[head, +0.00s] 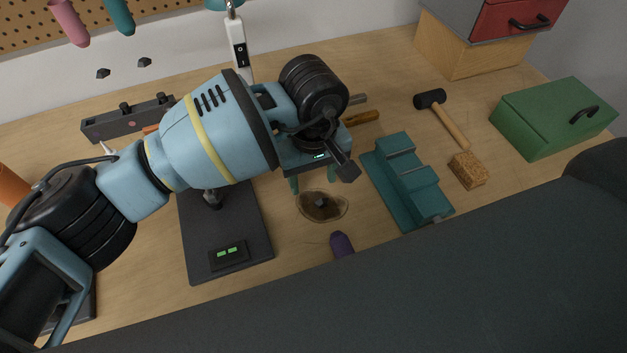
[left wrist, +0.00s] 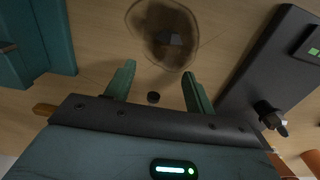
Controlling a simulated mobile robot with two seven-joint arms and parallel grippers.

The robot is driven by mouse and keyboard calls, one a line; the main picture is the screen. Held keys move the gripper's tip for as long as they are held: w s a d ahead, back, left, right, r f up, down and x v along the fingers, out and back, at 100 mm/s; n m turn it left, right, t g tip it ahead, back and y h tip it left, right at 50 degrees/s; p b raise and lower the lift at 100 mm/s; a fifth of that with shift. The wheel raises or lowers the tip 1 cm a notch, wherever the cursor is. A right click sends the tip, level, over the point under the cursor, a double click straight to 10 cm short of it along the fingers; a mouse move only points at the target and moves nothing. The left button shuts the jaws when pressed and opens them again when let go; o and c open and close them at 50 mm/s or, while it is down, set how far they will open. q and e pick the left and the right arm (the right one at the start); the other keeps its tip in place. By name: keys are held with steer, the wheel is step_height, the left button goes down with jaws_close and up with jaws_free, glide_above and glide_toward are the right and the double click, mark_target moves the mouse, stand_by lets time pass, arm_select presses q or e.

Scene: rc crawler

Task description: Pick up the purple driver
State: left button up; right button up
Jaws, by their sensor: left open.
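The purple driver (head: 342,244) lies on the workbench near its front edge. Only its rounded purple end shows in the head view; the rest is hidden behind a large dark shape in the foreground. I do not see it in the left wrist view. My left gripper (head: 313,183) is above the bench, beyond the driver, with its two green fingers apart. In the left wrist view the gripper (left wrist: 158,82) is open with nothing held between its fingers. My right gripper is not in view.
A brown stain (head: 310,207) with a small dark piece lies by the gripper. A black stand (head: 200,256) is left; a teal block (head: 408,180) is right. A mallet (head: 448,122), brush-like block (head: 467,170) and green box (head: 550,120) stand further right.

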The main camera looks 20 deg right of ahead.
mark_target(317, 183)
arm_select(q)
jaws_close()
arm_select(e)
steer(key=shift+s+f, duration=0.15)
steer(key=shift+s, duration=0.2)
arm_select(q)
steer(key=shift+r, duration=0.1)
